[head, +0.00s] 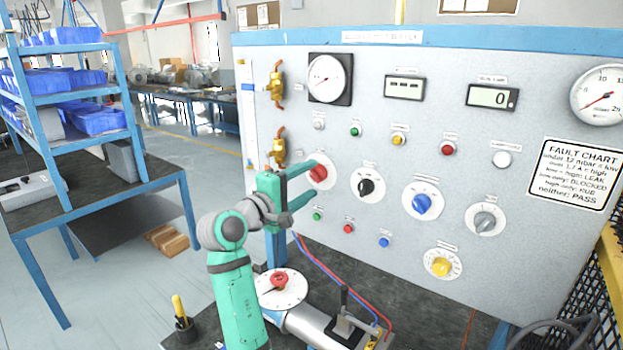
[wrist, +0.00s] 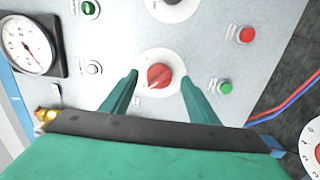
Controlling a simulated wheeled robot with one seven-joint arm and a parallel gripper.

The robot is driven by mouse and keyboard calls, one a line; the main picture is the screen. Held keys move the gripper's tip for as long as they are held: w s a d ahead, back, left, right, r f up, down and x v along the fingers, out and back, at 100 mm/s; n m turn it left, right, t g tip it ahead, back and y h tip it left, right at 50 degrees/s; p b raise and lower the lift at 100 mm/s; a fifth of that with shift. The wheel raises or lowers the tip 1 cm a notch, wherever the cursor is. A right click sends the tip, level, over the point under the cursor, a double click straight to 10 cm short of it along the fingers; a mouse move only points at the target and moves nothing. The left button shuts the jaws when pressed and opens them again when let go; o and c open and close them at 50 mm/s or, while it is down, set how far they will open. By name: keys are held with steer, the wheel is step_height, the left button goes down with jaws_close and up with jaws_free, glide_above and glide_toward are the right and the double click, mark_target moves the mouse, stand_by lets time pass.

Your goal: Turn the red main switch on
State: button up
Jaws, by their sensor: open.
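The red main switch (head: 319,172) is a red rotary knob on a white round dial, at the left of the grey panel. In the wrist view the red knob (wrist: 159,76) sits between and just beyond the two fingertips. My gripper (head: 314,184) is open, its teal fingers pointing at the panel on either side of the knob. It also shows in the wrist view (wrist: 158,79) with a gap between each finger and the knob. I cannot tell whether the fingertips touch the dial. The small label by the dial is too small to read.
A black knob (head: 366,187) and a blue knob (head: 422,204) are to the right. Small green (head: 317,216) and red (head: 348,229) buttons sit below. Brass valves (head: 278,151) are at the panel's left edge. A blower pipe (head: 312,327) and a red-handled dial (head: 280,283) stand on the bench below.

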mark_target(316, 174)
steer(key=shift+a+x, duration=0.25)
steer(key=shift+x, duration=1)
steer(key=shift+w, duration=0.2)
steer(key=shift+c, duration=0.5)
steer(key=c, duration=0.9)
steer(key=shift+c, duration=0.2)
